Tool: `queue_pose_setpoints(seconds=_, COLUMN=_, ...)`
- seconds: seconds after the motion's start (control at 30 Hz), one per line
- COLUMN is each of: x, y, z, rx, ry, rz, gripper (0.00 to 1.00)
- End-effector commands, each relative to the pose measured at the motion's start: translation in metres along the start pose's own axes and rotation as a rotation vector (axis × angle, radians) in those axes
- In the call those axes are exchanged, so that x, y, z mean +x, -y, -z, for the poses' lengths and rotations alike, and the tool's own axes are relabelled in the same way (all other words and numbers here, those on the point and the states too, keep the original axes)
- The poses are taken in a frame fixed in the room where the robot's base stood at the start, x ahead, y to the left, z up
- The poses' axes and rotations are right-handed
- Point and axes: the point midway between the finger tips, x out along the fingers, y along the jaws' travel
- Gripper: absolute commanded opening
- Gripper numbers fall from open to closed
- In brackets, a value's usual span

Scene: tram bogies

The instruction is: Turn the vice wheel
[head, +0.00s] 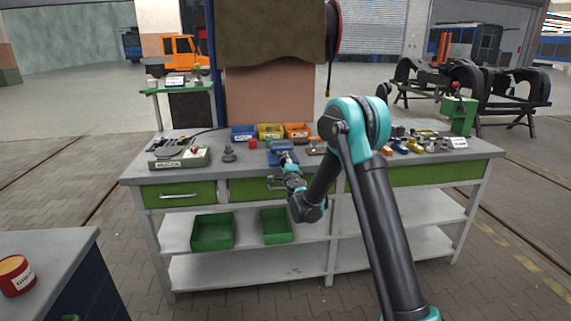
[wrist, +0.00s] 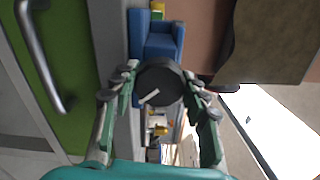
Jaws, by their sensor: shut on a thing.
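The blue vice (head: 273,157) stands at the front edge of the workbench, and its blue body (wrist: 160,40) shows at the top of the wrist view. The vice wheel (wrist: 159,84) is a dark round disc with a white line across its face, slanting up to the right. My gripper (wrist: 160,92) is shut on the wheel, with one green-sided finger on each side of its rim. In the head view my gripper (head: 287,161) is at the front of the vice, and the wheel is hidden there by my gripper and too small to make out.
The workbench (head: 222,174) has green drawers with a metal handle (wrist: 44,55) close to my gripper. Blue, yellow and orange bins (head: 270,132) stand behind the vice. Small parts (head: 420,143) lie to the right. A brown cloth (head: 270,35) hangs above.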

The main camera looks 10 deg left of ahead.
Motion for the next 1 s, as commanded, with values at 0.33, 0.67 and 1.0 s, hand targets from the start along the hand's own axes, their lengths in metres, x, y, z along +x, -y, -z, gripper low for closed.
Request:
queue_pose_setpoints(seconds=0.33, x=0.000, y=0.000, z=0.000, rx=0.001, ry=0.000, rz=0.000, gripper=0.66)
queue_pose_setpoints(seconds=0.67, x=-0.016, y=0.000, z=0.000, rx=0.001, ry=0.000, rz=0.000, gripper=0.66)
queue_pose_setpoints(seconds=1.0, x=-0.083, y=0.000, z=0.000, rx=0.001, ry=0.001, rz=0.000, gripper=0.66)
